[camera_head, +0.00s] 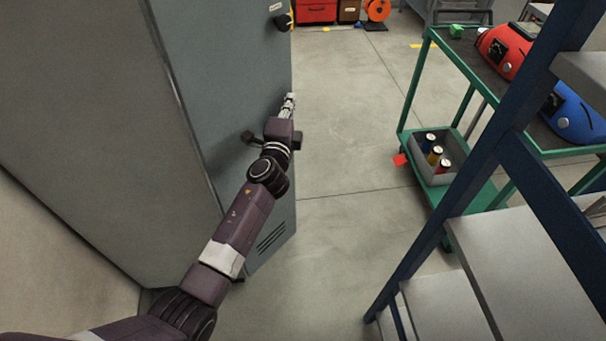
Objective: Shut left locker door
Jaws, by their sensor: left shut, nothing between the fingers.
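The tall grey locker (85,110) fills the left of the view. A blue-grey door panel (225,75) with a vent near its foot runs along its right side. I cannot tell how far the door stands open. My left gripper (291,98) is shut and empty, in front of the panel near its right edge. I cannot tell whether it touches the panel. My left arm hides part of the panel's lower half. My right gripper is not in view.
A green cart (415,75) at right carries red (503,50) and blue (572,115) welding masks. A grey bin (452,172) of cans sits on its lower shelf. The floor between locker and cart is clear.

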